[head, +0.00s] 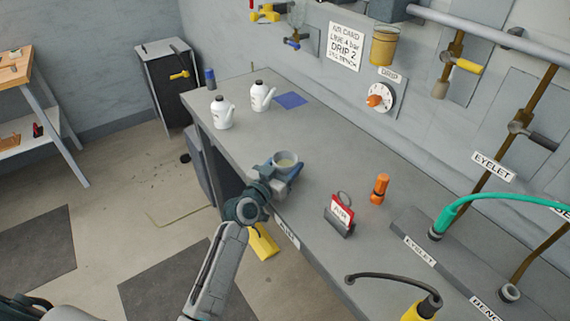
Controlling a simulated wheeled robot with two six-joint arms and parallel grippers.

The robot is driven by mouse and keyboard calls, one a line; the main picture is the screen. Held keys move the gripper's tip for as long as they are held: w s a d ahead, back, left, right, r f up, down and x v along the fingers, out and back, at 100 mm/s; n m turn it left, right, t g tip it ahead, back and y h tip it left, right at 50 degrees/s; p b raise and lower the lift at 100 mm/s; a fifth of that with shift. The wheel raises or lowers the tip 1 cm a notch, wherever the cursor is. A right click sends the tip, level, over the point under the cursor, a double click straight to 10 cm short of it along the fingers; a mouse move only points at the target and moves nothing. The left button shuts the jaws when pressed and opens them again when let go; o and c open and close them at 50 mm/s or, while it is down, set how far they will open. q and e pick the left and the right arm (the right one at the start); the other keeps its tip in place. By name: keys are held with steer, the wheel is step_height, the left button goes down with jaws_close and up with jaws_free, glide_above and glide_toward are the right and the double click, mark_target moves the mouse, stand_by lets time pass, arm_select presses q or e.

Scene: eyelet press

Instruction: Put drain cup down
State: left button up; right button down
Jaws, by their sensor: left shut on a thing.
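The drain cup (286,158) is a small grey-blue cup with something pale yellow inside. It is upright at the end of my left arm, near the front edge of the grey bench. My left gripper (283,170) is shut on the drain cup. The cup's lower part is hidden by the gripper, and I cannot tell whether it touches the bench top.
Two white spouted bottles (222,113) (261,96) and a blue square (291,100) are at the bench's far end. An orange torch-like object (380,188) and a red-and-white tag on a stand (341,213) are to the right. The bench top (325,150) behind the cup is clear.

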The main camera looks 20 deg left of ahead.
arm_select(q)
steer(key=o, duration=0.5)
steer(key=shift+f, duration=0.15)
steer(key=o, duration=0.5)
arm_select(e)
steer(key=shift+s+a+f, duration=0.15)
steer(key=shift+a+f, duration=0.05)
steer(key=shift+a, duration=0.3)
steer(key=shift+d, duration=0.1)
